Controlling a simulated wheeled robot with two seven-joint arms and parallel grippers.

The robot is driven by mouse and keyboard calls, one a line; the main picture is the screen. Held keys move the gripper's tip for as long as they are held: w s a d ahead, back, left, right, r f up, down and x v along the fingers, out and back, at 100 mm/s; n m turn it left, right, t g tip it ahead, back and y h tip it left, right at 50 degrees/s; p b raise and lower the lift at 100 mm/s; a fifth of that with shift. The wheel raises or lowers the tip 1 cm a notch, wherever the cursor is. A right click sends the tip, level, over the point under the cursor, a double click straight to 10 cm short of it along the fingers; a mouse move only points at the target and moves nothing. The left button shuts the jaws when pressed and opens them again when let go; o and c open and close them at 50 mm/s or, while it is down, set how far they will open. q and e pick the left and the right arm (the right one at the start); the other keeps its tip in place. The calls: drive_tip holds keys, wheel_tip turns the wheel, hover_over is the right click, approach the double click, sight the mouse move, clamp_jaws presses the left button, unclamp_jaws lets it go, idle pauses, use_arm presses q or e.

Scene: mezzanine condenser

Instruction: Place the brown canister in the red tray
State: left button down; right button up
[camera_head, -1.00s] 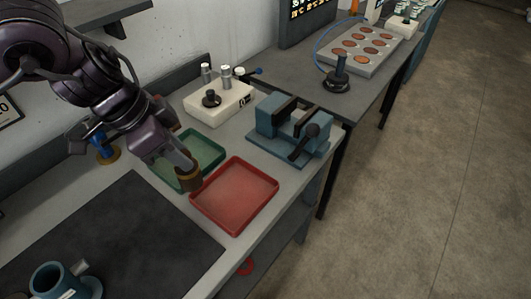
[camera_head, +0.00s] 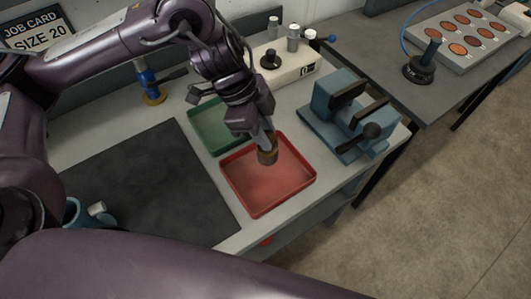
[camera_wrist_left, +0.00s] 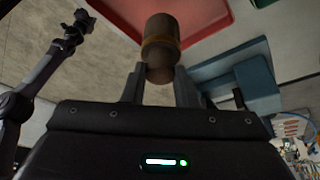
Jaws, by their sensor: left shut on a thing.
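The brown canister (camera_head: 267,154) is between the fingers of my left gripper (camera_head: 264,142), which is shut on it. In the head view it appears over the upper part of the red tray (camera_head: 286,202); whether it touches the tray floor I cannot tell. In the left wrist view the canister (camera_wrist_left: 160,48) sits upright between the two grey fingers (camera_wrist_left: 160,85), with the red tray (camera_wrist_left: 213,38) behind it. The tray looks empty otherwise. My right gripper does not show clearly in the head view.
A green tray (camera_head: 205,127) adjoins the red tray. A blue vise (camera_head: 345,115) stands to the right, and a white box with knobs (camera_head: 285,68) behind. A dark mat (camera_head: 150,185) and a blue mug (camera_head: 74,213) lie left. The bench's front edge is close to the red tray.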

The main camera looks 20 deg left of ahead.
sight(265, 154)
use_arm(q)
wheel_tip(265, 154, down, 3)
drive_tip(key=shift+f, duration=0.15)
wheel_tip(265, 154, down, 3)
drive_tip(key=shift+s+f+b, duration=0.1)
drive_tip(key=shift+f+b, duration=0.1)
drive_tip(key=shift+b, duration=0.45)
drive_tip(key=shift+f, duration=0.45)
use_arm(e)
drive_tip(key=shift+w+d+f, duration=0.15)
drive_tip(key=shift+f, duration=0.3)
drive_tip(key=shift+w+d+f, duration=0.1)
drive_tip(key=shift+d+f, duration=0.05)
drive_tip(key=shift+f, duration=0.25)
use_arm(q)
drive_tip(key=shift+f, duration=0.2)
drive_tip(key=c, duration=1.1)
unclamp_jaws()
drive_tip(key=shift+c, duration=0.2)
